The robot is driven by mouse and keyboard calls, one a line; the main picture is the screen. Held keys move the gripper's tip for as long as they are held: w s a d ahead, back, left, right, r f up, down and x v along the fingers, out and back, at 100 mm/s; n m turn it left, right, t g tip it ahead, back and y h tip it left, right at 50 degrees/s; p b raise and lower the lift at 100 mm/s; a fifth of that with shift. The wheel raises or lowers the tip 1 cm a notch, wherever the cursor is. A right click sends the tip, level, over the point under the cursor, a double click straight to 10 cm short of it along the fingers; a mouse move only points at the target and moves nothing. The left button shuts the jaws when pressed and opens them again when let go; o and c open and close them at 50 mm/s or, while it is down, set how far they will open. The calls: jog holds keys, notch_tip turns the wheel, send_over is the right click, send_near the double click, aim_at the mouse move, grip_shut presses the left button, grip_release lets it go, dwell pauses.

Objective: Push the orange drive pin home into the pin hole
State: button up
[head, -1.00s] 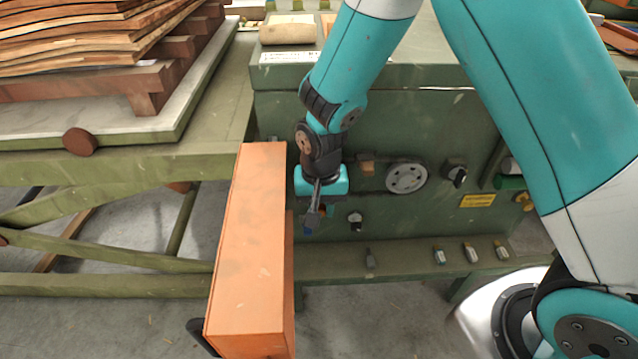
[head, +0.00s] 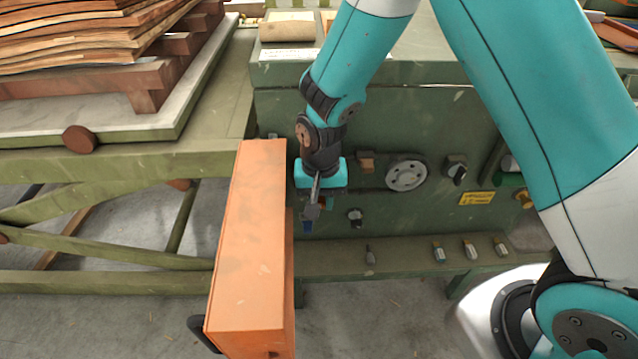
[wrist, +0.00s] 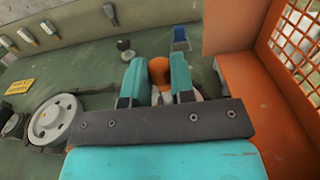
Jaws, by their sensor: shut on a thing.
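My gripper (wrist: 158,82) is shut on the orange drive pin (wrist: 159,69), whose rounded orange end shows between the two teal fingers in the wrist view. A pale part shows just behind the orange end, between the fingers. In the head view my gripper (head: 315,200) is low against the front of the green machine (head: 400,218), right of the orange cabinet. The pin is mostly hidden there by my wrist and fingers. The pin hole is not visible in either view, so I cannot tell how deep the pin sits.
The tall orange cabinet (head: 248,240) stands close on the left. A grey handwheel (head: 406,175) and a black knob (head: 355,216) stick out to the right. A blue part (head: 307,228) is just below my gripper. Several small fittings lie on the green ledge (head: 405,262).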

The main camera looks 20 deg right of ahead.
jog(key=shift+w+d, duration=0.25)
jog(key=shift+w, duration=0.5)
jog(key=shift+w+d, duration=0.2)
jog(key=shift+w, duration=0.55)
dwell(0.5)
jog(key=o, duration=1)
notch_tip(320, 180, up, 17)
jog(key=s+r+n+y, duration=0.1)
jog(key=s+r+n, duration=0.1)
jog(key=s, duration=0.6)
jog(key=s+a+r+n+y, duration=0.1)
jog(key=s+r+n, duration=0.1)
jog(key=s+n, duration=0.3)
jog(key=s+r+n+y, duration=0.2)
jog(key=s+n, duration=0.1)
jog(key=s, duration=0.8)
jog(key=shift+a+r+b, duration=0.3)
jog(key=shift+a, duration=0.05)
